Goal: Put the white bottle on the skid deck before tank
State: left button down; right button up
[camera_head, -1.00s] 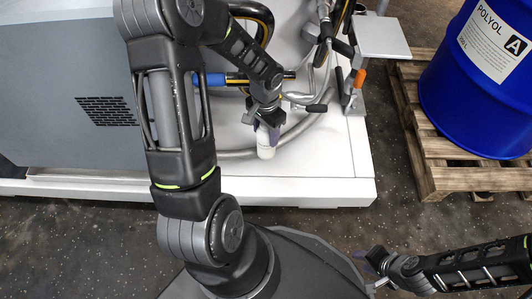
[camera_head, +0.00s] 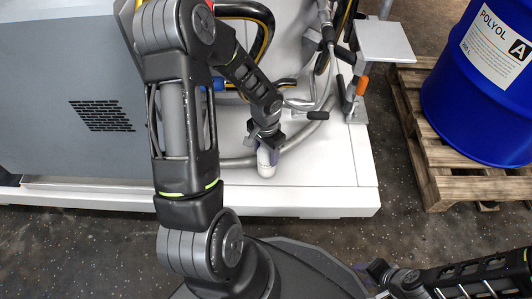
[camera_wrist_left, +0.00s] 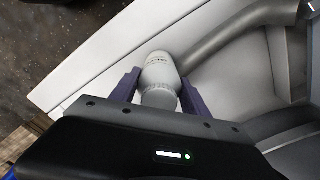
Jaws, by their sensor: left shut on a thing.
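The white bottle (camera_head: 266,164) is at the front part of the white skid deck (camera_head: 310,190), in front of the grey hose. My left gripper (camera_head: 266,150) is shut on the bottle from above. In the left wrist view the bottle (camera_wrist_left: 160,76) sits between the two purple fingers of my left gripper (camera_wrist_left: 158,90), with the deck (camera_wrist_left: 105,62) behind it. I cannot tell whether its base touches the deck. My right gripper (camera_head: 370,272) is low at the bottom right, away from the deck; its fingers are too small to judge.
A grey cabinet (camera_head: 60,120) stands on the deck at left. Hoses (camera_head: 232,162) and a post with a grey plate (camera_head: 384,42) are behind the bottle. A blue drum (camera_head: 480,90) stands on a wooden pallet (camera_head: 430,150) at right. The deck's front right is clear.

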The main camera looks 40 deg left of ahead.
pick_arm(q)
jog(key=c, duration=0.6)
grip_release()
jog(key=shift+f, duration=0.1)
jog(key=shift+o, duration=0.2)
jog(key=shift+r, duration=0.5)
notch_tip(320, 180, up, 11)
jog(key=p, duration=0.5)
jog(key=shift+r, duration=0.15)
